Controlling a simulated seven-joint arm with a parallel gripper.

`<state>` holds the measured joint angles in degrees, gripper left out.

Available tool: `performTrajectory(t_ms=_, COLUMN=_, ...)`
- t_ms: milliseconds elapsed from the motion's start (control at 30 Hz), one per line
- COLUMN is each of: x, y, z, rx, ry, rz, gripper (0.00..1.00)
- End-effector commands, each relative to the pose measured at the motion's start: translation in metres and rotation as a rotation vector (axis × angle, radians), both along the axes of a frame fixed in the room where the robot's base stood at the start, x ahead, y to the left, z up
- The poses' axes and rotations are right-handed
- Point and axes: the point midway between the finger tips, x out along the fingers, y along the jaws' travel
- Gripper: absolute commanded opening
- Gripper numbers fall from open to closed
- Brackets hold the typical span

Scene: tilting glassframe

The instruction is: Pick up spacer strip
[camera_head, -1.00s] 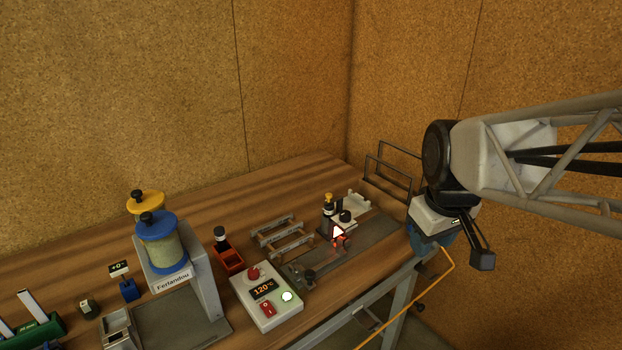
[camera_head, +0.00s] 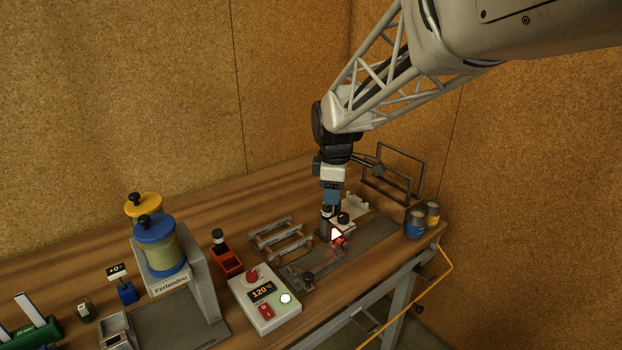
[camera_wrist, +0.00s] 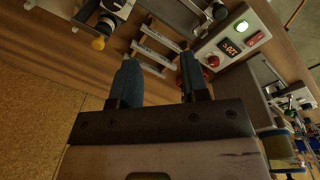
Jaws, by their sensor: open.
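Several pale spacer strips (camera_head: 283,237) lie side by side on a rack on the wooden bench, left of the clamp device. In the wrist view the strips (camera_wrist: 158,47) show just beyond the fingertips. I cannot tell one strip as the task's own. My gripper (camera_wrist: 158,72) is open, its two dark fingers apart with nothing seen between them. In the head view my gripper (camera_head: 331,200) hangs pointing down over the clamp device, to the right of the strips. Its fingertips are hard to make out there.
The clamp device (camera_head: 343,218) with black knobs stands by a grey plate (camera_head: 371,238). A control box (camera_head: 265,298) reading 120°C, a red bin (camera_head: 226,261) and a blue-topped spool (camera_head: 160,250) stand left. A wire rack (camera_head: 393,170) and two cans (camera_head: 414,224) are right.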

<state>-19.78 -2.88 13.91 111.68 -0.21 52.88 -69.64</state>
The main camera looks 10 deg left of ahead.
Motion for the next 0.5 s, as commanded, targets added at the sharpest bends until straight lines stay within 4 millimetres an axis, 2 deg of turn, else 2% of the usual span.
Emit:
performTrajectory(t_ms=33, x=0.009, y=0.013, z=-0.008, rx=-0.006, ry=0.007, rz=0.05, gripper=0.41)
performTrajectory(t_ms=200, x=0.036, y=0.054, z=-0.03, rx=-0.019, ry=0.02, rz=0.228, gripper=0.41)
performTrajectory(t_ms=500, x=0.074, y=0.129, z=-0.078, rx=-0.039, ry=0.043, rz=0.541, gripper=0.41)
